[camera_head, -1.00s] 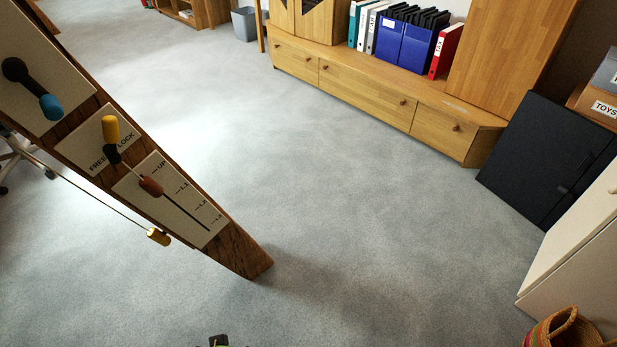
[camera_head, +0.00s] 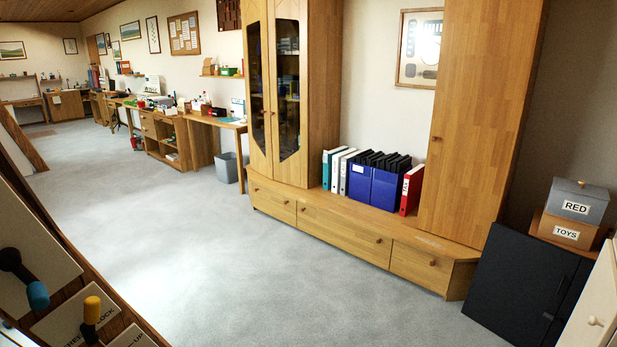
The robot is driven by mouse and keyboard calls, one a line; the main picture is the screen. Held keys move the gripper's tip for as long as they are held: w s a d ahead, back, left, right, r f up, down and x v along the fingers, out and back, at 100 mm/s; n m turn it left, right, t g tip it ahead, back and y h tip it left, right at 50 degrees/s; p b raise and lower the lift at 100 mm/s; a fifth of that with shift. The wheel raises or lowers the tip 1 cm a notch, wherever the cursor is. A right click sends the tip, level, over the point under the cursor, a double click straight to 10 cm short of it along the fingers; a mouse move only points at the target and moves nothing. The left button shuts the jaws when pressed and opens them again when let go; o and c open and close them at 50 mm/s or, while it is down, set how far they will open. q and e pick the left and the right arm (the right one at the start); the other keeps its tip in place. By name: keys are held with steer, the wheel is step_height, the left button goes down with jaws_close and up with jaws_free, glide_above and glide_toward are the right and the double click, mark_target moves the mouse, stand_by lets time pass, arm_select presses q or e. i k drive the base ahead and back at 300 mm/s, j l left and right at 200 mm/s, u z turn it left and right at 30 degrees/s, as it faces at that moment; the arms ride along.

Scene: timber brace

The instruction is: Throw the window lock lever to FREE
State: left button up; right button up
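The window lock lever (camera_head: 91,318) is at the bottom left, on a white plate of the slanted timber brace (camera_head: 62,262). It has a yellow knob on a dark stem and stands roughly upright in the picture. The lower plates are mostly cut off by the frame's bottom edge. Neither of my grippers is in view.
Grey carpet (camera_head: 215,270) lies open between the brace and the wooden cabinet (camera_head: 340,232). A black panel (camera_head: 525,285) and boxes labelled RED (camera_head: 577,208) and TOYS (camera_head: 567,234) stand at the right. Desks (camera_head: 160,130) line the far left wall.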

mark_target(91, 308)
steer(key=i+j+u, duration=0.1)
steer(key=u, duration=1.05)
steer(key=j, duration=0.1)
